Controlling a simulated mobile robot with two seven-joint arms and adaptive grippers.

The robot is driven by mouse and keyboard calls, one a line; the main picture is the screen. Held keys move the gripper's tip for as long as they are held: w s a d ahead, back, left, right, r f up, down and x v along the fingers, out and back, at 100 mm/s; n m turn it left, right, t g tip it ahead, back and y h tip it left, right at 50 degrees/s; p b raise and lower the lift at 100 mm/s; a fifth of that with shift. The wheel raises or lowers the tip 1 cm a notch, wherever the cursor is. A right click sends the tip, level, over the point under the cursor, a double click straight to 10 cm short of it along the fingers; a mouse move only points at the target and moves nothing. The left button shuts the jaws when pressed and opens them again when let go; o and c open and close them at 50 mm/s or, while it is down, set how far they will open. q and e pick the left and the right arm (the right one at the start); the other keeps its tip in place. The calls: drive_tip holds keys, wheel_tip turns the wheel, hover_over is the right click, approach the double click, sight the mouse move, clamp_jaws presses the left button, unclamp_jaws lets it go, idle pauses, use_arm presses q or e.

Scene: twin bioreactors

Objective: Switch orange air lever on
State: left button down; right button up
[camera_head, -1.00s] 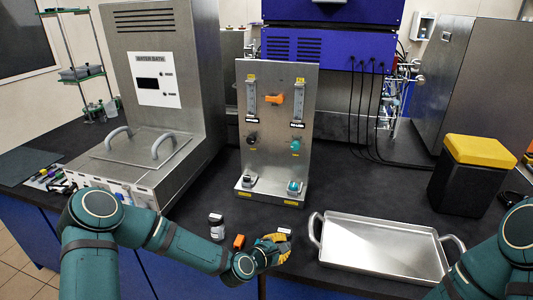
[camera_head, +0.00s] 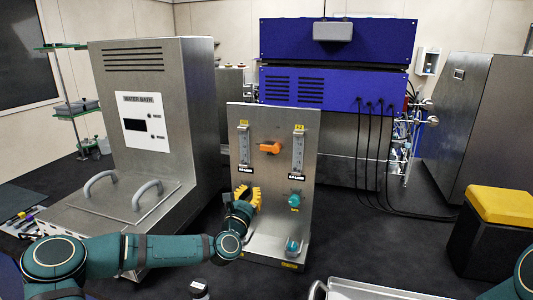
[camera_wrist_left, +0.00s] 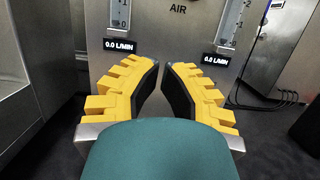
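The orange air lever (camera_head: 269,148) sits on the upper middle of the upright metal panel (camera_head: 270,120), pointing sideways between two flow gauges. My left gripper (camera_head: 251,197) is in front of the panel, below and slightly left of the lever, apart from it. In the left wrist view its yellow fingers (camera_wrist_left: 162,68) have a narrow gap between their tips and nothing between them. The AIR label (camera_wrist_left: 178,9) shows above them; the lever is outside that view. My right gripper is out of view.
The left flow gauge (camera_head: 244,145) and right flow gauge (camera_head: 298,148) flank the lever. A teal knob (camera_head: 294,200) is below right. The water bath (camera_head: 150,120) stands left. A metal tray (camera_head: 370,290) is at the front, and a yellow-topped black bin (camera_head: 500,207) stands right.

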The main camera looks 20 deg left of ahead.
sight(264, 153)
use_arm(q)
drive_tip(key=p+x, duration=0.1)
drive_tip(key=x, duration=0.9)
drive_tip(key=shift+w, duration=0.1)
drive_tip(key=r+p, duration=0.1)
drive_tip(key=r, duration=0.2)
drive_tip(key=shift+w+r, duration=0.1)
drive_tip(key=shift+w, duration=0.1)
drive_tip(key=shift+s+r+p, duration=0.1)
drive_tip(key=shift+r+p, duration=0.2)
drive_tip(key=shift+r, duration=0.1)
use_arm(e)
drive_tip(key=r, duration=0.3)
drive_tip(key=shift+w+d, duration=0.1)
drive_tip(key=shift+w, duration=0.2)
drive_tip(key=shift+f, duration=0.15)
